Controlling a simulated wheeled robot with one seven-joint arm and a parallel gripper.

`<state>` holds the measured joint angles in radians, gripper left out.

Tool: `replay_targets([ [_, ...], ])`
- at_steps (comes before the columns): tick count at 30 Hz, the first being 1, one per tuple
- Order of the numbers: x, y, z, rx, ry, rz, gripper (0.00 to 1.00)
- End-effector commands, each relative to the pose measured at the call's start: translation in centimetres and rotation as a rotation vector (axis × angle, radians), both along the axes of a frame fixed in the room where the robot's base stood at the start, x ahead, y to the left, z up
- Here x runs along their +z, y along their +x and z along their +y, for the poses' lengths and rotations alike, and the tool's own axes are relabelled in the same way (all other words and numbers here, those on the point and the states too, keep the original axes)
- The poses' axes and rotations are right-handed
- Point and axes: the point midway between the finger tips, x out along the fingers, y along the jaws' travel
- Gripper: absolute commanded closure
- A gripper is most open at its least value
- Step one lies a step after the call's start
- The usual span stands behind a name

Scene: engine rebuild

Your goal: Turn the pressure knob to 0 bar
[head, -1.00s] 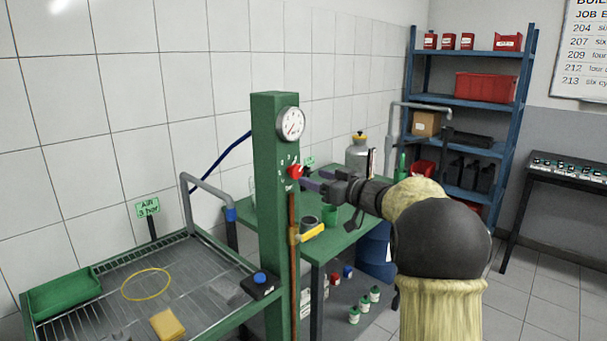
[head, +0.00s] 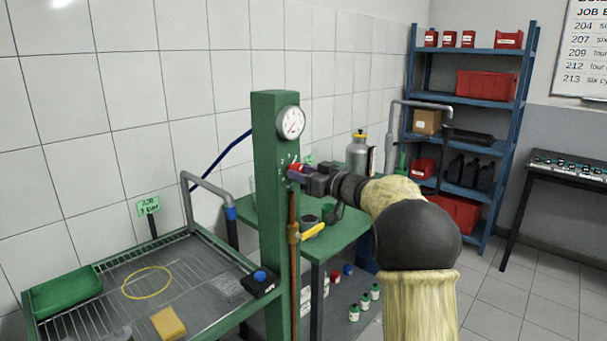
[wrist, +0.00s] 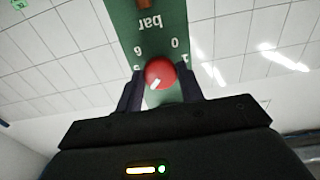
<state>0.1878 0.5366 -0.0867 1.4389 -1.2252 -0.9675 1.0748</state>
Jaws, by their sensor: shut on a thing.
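The red pressure knob (head: 296,167) sits on the green post (head: 272,200), below a round white gauge (head: 290,123). My gripper (head: 295,173) is at the knob in the head view and partly hides it. In the wrist view the knob (wrist: 159,72) lies between the two dark fingers of my gripper (wrist: 160,78), which is shut on it. The scale appears upside down there, with "bar", 0 and 1 on the right, and 5 and 6 on the left. The knob's white mark points to the lower left, away from the 0.
A wire-topped bench (head: 200,262) with a green tray (head: 65,292) and a yellow sponge (head: 167,323) is at left. A green table (head: 335,243) with a metal canister (head: 358,155) stands behind the post. Blue shelves (head: 467,97) are at the back right.

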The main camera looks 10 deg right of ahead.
Motion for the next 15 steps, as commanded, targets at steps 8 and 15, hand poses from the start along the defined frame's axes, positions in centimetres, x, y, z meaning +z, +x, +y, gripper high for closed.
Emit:
replay_targets([
  [8, -0.02, -0.07, -0.09, 0.003, -0.027, -0.021, 0.85],
  [15, -0.06, -0.06, -0.08, 0.004, -0.115, -0.083, 0.85],
])
